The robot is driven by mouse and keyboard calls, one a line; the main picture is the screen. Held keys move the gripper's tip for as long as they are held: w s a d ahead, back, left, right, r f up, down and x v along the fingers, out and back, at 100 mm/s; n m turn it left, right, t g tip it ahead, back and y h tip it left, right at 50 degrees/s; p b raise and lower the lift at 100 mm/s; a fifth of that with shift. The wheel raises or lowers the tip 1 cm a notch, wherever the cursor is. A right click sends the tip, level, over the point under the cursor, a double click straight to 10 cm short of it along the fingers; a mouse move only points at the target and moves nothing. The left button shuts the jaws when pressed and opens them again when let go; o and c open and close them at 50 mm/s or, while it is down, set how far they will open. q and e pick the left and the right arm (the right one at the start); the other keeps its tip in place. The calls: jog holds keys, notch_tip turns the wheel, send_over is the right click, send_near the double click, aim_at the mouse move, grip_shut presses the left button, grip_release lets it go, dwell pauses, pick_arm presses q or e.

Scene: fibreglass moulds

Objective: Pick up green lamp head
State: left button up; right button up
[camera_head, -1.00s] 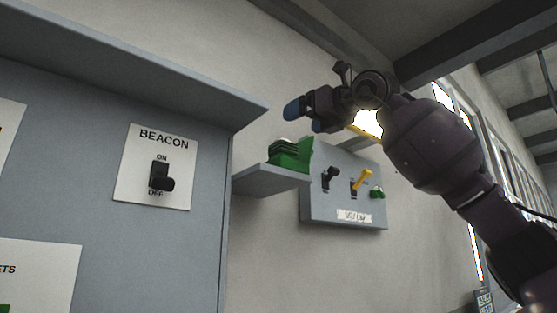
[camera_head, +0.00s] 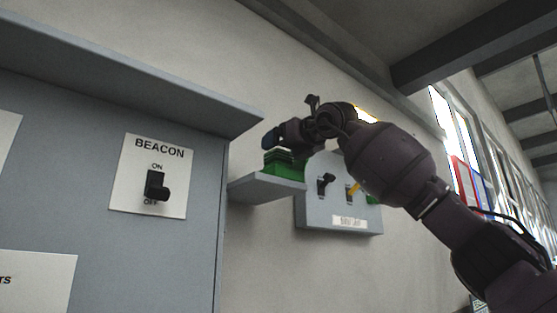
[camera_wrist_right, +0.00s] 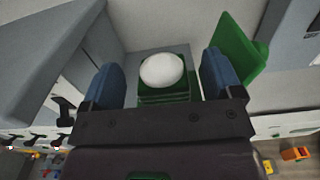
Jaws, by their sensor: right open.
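The green lamp head (camera_head: 285,166) sits on a small grey shelf (camera_head: 262,187) fixed to the wall. In the right wrist view it shows as a ribbed green body with a white dome (camera_wrist_right: 162,70) on top. A flat green panel (camera_wrist_right: 235,55) stands at its right; I cannot tell if it is part of the lamp head. My right gripper (camera_head: 270,139) is open just above the lamp head and partly hides it. In the wrist view its blue fingertips (camera_wrist_right: 162,78) lie on either side of the dome, with nothing gripped. My left gripper is out of view.
A grey cabinet with a BEACON switch (camera_head: 156,186) stands at the left, its overhanging top (camera_head: 150,88) near the shelf. A switch panel (camera_head: 315,208) with levers is on the wall right of the shelf, partly behind my right arm.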

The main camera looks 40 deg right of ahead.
jog(key=shift+w+a, duration=0.1)
jog(key=shift+w, duration=1)
jog(key=c, duration=0.8)
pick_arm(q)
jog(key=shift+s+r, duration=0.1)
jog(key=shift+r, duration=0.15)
pick_arm(e)
jog(key=c, duration=0.3)
jog(key=shift+r, duration=0.1)
notch_tip(320, 180, up, 9)
jog(key=p, duration=0.3)
jog(key=shift+s, duration=0.1)
jog(key=shift+r, duration=0.5)
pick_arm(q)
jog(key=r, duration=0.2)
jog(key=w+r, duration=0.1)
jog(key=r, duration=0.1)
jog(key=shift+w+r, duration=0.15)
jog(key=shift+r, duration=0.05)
